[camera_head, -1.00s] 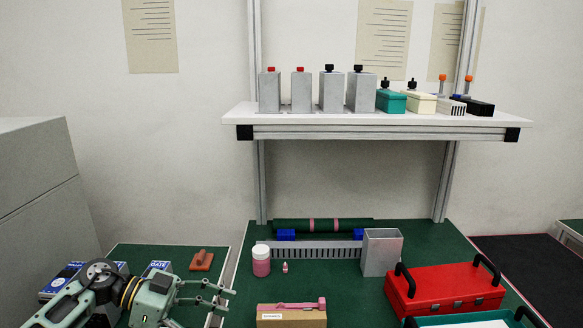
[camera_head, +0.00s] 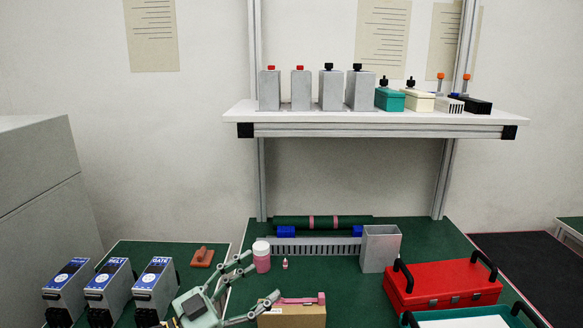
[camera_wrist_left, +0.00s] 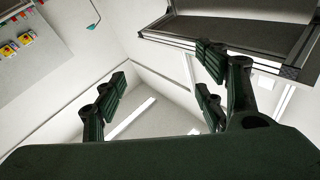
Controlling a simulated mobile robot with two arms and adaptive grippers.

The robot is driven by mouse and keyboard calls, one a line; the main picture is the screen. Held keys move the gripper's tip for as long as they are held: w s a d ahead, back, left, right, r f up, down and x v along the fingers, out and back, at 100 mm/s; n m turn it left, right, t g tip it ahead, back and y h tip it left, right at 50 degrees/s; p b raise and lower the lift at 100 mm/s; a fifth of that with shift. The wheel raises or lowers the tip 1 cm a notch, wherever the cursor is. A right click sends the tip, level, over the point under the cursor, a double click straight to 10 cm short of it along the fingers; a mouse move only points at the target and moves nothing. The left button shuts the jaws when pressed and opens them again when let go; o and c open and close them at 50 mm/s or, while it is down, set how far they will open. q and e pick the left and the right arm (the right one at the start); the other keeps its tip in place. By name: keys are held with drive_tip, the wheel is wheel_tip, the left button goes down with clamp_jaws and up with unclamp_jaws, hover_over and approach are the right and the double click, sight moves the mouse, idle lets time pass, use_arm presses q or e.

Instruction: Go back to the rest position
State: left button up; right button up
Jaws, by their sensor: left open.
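My left gripper (camera_head: 262,282) is at the lower middle of the head view, its fingers spread and pointing right. It is open, and I see nothing between the fingers. One finger is in front of or close to the pink-topped cardboard box (camera_head: 292,315); I cannot tell whether they touch. In the left wrist view the open fingers (camera_wrist_left: 160,92) face the upper wall and ceiling. My right gripper is not in view.
Three soft starters, including one marked BELT (camera_head: 110,285) and one marked GATE (camera_head: 155,283), stand on the left table. A pink jar (camera_head: 262,262), a grey bin (camera_head: 380,250) and a red toolbox (camera_head: 442,285) are on the green bench. A white shelf (camera_head: 380,118) with several containers hangs above.

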use_arm(q)
drive_tip(key=s+a+f+n+t+y, duration=0.1)
drive_tip(key=s+a+f+n+y, duration=0.2)
drive_tip(key=a+f+n+y, duration=0.4)
drive_tip(key=s+a+f+n+t+y, duration=0.1)
drive_tip(key=s+a+f+n+y, duration=0.2)
drive_tip(key=a+f+n+y, duration=0.45)
drive_tip(key=s+f+m+g+y, duration=0.1)
drive_tip(key=s+f+g, duration=0.3)
drive_tip(key=s, duration=0.5)
drive_tip(key=s+d+f+m+g, duration=0.1)
drive_tip(key=s+f+g, duration=0.25)
drive_tip(key=s, duration=0.55)
drive_tip(key=s+f+m+g+y, duration=0.1)
drive_tip(key=s+f+g, duration=0.25)
drive_tip(key=s, duration=0.45)
wheel_tip(320, 180, down, 31)
drive_tip(key=s+g+b, duration=0.1)
drive_tip(key=s+b, duration=0.1)
drive_tip(key=b, duration=0.3)
drive_tip(key=s+a+f+b, duration=0.1)
drive_tip(key=s+f+b, duration=0.1)
drive_tip(key=s+f, duration=0.6)
drive_tip(key=s+a+f+g+b, duration=0.1)
drive_tip(key=s+f+b, duration=0.1)
drive_tip(key=s+f, duration=0.7)
wheel_tip(320, 180, down, 5)
drive_tip(key=shift+a+r, duration=0.15)
drive_tip(key=shift+a, duration=0.25)
